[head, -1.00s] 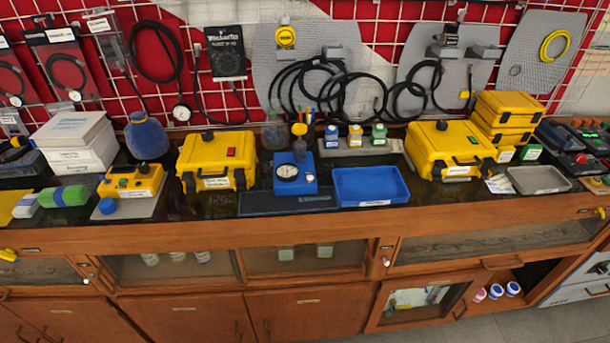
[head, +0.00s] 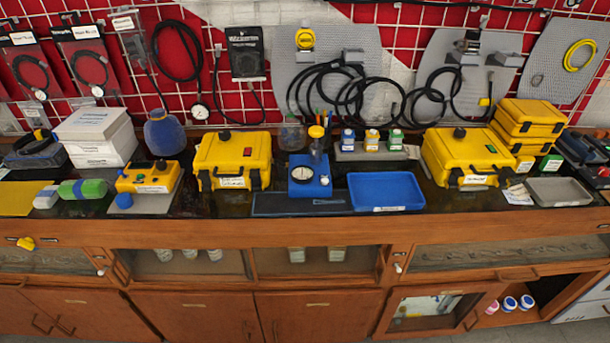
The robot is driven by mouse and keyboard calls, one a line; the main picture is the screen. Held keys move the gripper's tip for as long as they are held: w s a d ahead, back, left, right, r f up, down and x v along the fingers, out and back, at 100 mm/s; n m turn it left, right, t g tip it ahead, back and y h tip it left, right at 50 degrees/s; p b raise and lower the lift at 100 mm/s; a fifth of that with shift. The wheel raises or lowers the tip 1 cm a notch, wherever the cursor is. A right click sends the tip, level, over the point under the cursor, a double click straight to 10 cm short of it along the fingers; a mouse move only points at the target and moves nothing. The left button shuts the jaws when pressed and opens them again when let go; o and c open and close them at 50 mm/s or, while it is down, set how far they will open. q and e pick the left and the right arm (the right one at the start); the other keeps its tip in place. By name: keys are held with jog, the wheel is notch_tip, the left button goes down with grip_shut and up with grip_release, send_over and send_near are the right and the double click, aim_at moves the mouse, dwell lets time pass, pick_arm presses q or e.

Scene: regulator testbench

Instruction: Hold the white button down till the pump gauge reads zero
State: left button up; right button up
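A blue pump unit (head: 310,189) stands on the dark bench top near the middle of the head view. A round gauge (head: 302,173) with a white face is on its front; the needle and reading are too small to make out. A yellow-topped part (head: 316,132) rises behind the gauge. I cannot make out the white button for certain at this size. Neither of my grippers shows in the view.
A blue tray (head: 386,192) sits right of the pump, with small bottles (head: 371,140) behind. Yellow cases (head: 232,158) (head: 468,160) stand on either side. A dark mat (head: 275,205) lies in front. Cables (head: 345,90) hang on the wall.

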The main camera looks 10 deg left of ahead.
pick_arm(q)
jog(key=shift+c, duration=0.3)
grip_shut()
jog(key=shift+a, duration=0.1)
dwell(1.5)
